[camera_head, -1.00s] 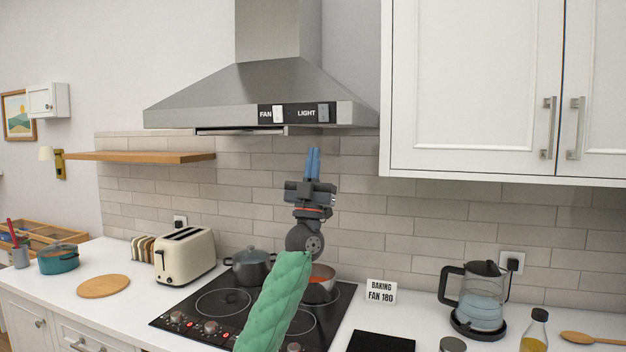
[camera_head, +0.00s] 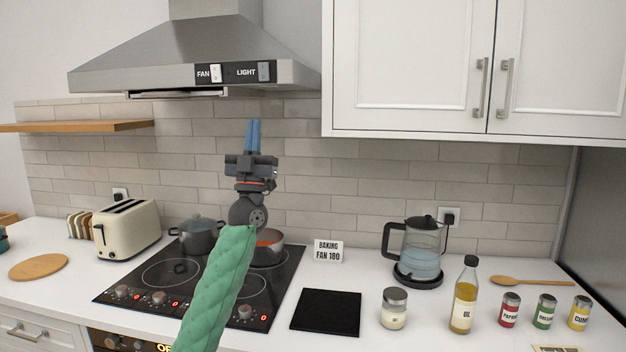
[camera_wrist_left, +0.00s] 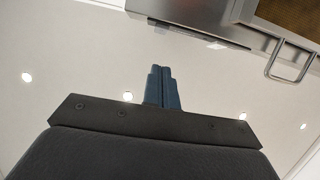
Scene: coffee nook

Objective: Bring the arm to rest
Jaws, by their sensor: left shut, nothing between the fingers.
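My left gripper (camera_head: 253,134) points straight up in the head view, with its blue fingers shut and nothing between them. It is raised in front of the tiled wall, below the right part of the range hood (camera_head: 190,52) and apart from it. My left arm, in a green quilted sleeve, reaches up in front of the cooktop (camera_head: 135,295). In the left wrist view the shut blue fingers (camera_wrist_left: 161,88) point up toward the ceiling, with the hood's underside at the top. My right gripper is not in view.
A grey pot (camera_head: 199,238) and an orange-red pan (camera_head: 268,248) stand at the cooktop's back. A toaster (camera_head: 127,230) is left; a kettle (camera_head: 418,255), oil bottle (camera_head: 464,300) and several jars stand right. A wall cabinet (camera_head: 420,70) hangs at upper right.

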